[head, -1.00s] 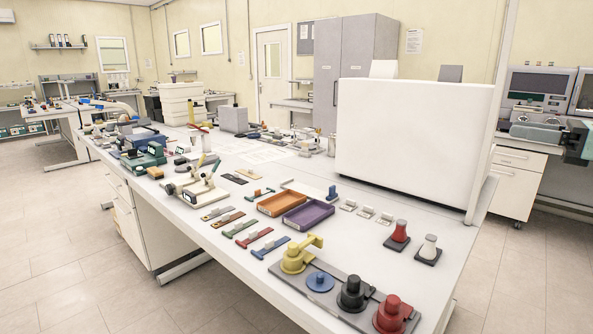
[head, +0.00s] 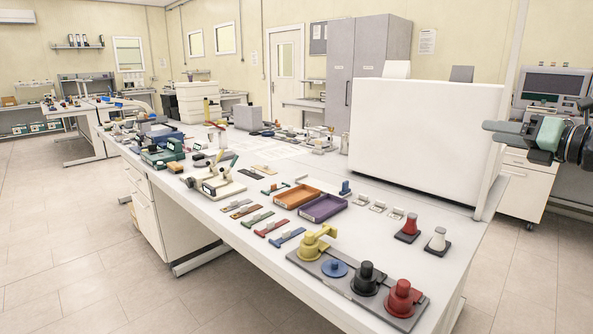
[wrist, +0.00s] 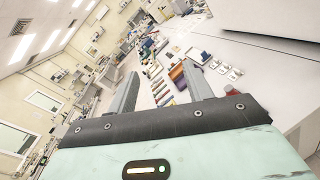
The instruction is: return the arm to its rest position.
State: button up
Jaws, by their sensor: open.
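My gripper (head: 492,134) is at the right edge of the head view, raised in the air to the right of the white panel on the table. Its pale green body and dark wrist joint show beside it; the rest of my arm is out of frame. In the wrist view my gripper (wrist: 160,70) has its two grey fingers spread apart. Nothing is between them, and the tilted table and room show beyond.
The long white table (head: 455,215) holds an orange tray (head: 296,196), a purple tray (head: 324,208), several coloured strips and weights. A large white panel (head: 425,135) stands on it. A drawer cabinet with a monitor (head: 550,86) is behind my gripper. The floor at left is clear.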

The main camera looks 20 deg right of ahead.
jog(key=w+a+f+m+g+h, duration=0.25)
jog(key=a+f+m, duration=0.35)
jog(key=m, duration=0.5)
jog(key=w+a+f+m+g+h, duration=0.2)
jog(key=a+f+m+g+h, duration=0.2)
jog(key=f+m, duration=0.55)
jog(key=s+a+f+m+g+y+b, duration=0.1)
jog(key=s+a+f+m+g, duration=0.3)
jog(key=s+a+m, duration=0.3)
jog(key=s+a+f+m+g+y, duration=0.1)
jog(key=s+a+f+m+g, duration=0.35)
jog(key=s+a+m, duration=0.2)
jog(key=s+a+f+n+g+b, duration=0.1)
jog(key=s+a+f+n+b, duration=0.4)
jog(key=f+b, duration=0.55)
jog(key=s+a+f+b, duration=0.4)
jog(key=a+f+b, duration=0.3)
jog(key=f+b, duration=0.4)
jog(key=s+a+f+n+g+b, duration=0.1)
jog(key=s+a+f+n+b, duration=0.4)
jog(key=f+b, duration=0.6)
notch_tip(320, 180, up, 30)
jog(key=a+m+p, duration=0.1)
jog(key=m+p, duration=0.1)
jog(key=p, duration=2.6)
jog(key=shift+w, duration=0.35)
jog(key=shift+r, duration=0.1)
